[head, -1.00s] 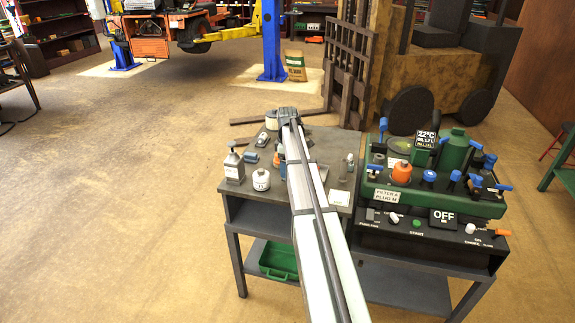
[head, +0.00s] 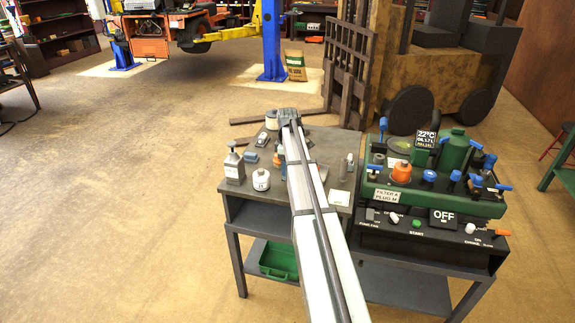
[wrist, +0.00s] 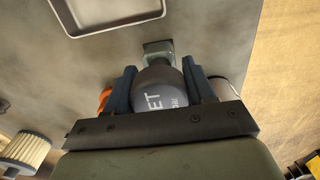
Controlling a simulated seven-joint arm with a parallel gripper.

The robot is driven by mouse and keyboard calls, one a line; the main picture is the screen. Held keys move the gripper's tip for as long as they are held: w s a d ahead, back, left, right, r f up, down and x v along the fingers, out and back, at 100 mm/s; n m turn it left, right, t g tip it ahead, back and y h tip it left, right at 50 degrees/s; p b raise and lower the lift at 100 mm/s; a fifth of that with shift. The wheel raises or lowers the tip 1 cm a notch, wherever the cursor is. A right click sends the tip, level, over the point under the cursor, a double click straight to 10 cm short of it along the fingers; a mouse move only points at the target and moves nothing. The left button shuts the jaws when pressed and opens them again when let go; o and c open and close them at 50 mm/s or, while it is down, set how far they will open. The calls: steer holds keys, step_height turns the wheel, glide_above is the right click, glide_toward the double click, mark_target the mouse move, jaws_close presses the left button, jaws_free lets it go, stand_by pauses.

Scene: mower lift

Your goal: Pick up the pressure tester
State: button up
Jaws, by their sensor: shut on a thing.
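In the wrist view my gripper (wrist: 159,70) has its two dark blue fingers on either side of a grey-blue cylinder (wrist: 168,100) with a dark collar and white letters ending in "ET". It is shut on this cylinder. A grey square piece (wrist: 158,50) shows beyond the collar; I cannot tell if it belongs to the cylinder. The letters are partly hidden, so I cannot confirm that this is the pressure tester. In the head view my arm reaches over the grey workbench (head: 318,133) and hides the fingers and the held thing.
An orange thing (wrist: 105,98) and a pale cylinder (wrist: 226,88) stand close beside the fingers. A pleated filter (wrist: 25,149) is at lower left. A spray bottle (head: 234,168) and white jar (head: 261,180) stand on the bench. A green test unit (head: 440,195) is at right.

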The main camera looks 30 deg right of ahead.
step_height(320, 180, up, 9)
steer(key=shift+r, duration=0.1)
steer(key=shift+s+d+r, duration=0.15)
steer(key=shift+d+r, duration=0.05)
steer(key=shift+d, duration=0.1)
steer(key=s+d+r+m, duration=0.1)
steer(key=s+d, duration=0.3)
steer(key=d, duration=0.7)
steer(key=s+d+m, duration=0.3)
steer(key=s+d, duration=0.2)
steer(key=d, duration=0.6)
steer(key=s+d+r+m, duration=0.1)
steer(key=s+d, duration=0.4)
steer(key=d, duration=0.6)
steer(key=shift+d+r+m, duration=0.15)
steer(key=shift+r+m, duration=0.2)
steer(key=shift+m, duration=0.15)
steer(key=shift+f, duration=2.65)
steer(key=shift+f, duration=0.25)
